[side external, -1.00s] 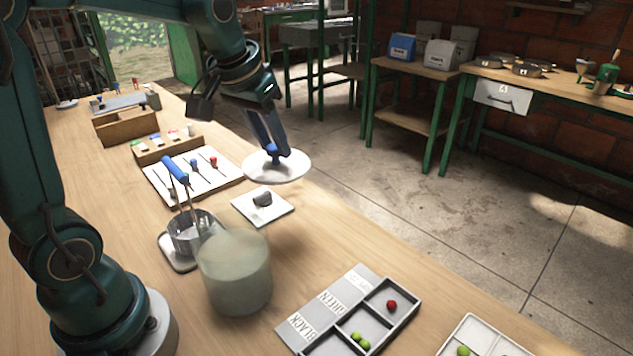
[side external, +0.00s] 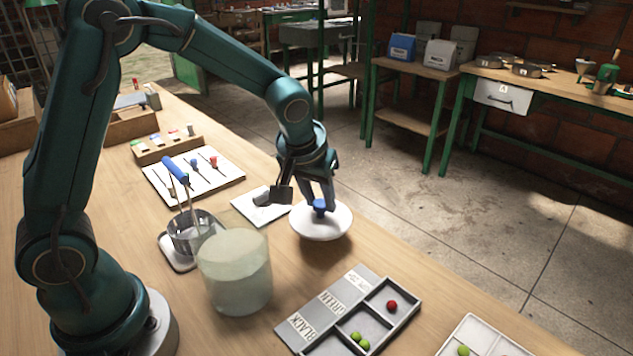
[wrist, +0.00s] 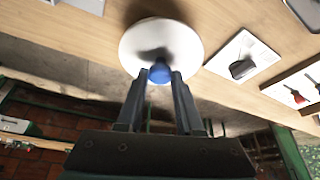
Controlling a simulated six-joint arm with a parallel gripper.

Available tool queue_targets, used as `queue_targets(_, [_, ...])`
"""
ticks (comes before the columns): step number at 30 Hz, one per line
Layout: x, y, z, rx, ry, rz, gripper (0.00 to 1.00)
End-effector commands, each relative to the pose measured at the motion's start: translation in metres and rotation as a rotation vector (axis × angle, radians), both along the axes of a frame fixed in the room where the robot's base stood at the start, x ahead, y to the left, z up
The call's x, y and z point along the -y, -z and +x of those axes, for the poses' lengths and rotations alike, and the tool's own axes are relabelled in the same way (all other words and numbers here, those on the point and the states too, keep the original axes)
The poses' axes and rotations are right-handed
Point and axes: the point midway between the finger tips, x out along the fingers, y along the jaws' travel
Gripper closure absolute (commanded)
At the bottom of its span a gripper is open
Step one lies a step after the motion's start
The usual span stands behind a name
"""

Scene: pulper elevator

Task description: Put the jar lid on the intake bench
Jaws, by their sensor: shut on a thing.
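The jar lid (side external: 321,224) is a white disc with a blue knob on top. It also shows in the wrist view (wrist: 160,45), with the blue knob between my fingertips. My gripper (side external: 320,206) is shut on the blue knob. The lid is at or just above the wooden bench (side external: 255,325), near its far edge; I cannot tell whether it touches the wood. A glass jar (side external: 236,272) with pale contents stands to the left of the lid, its top uncovered.
A sectioned tray (side external: 345,318) with red and green balls lies in front of the lid. A white tile (side external: 262,207) with a dark stone is behind it. A metal pot (side external: 190,235) with a blue-handled tool stands behind the jar. Bare wood lies between lid and tray.

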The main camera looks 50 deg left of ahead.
Motion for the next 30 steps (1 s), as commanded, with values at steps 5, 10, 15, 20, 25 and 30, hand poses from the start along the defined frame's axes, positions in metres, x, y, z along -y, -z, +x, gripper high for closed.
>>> queue_targets(5, [0.001, 0.021, -0.001, -0.006, 0.0, 0.001, 1.0])
queue_targets(10, [0.001, 0.04, 0.0, -0.003, -0.001, 0.001, 1.0])
queue_targets(15, [0.001, 0.041, 0.0, 0.0, 0.0, 0.0, 1.0])
queue_targets(20, [0.001, 0.042, 0.0, 0.0, 0.0, 0.001, 1.0])
queue_targets(25, [0.001, 0.044, 0.0, 0.0, -0.001, 0.0, 0.35])
queue_targets(30, [0.001, 0.043, 0.0, 0.0, -0.001, 0.0, 0.35])
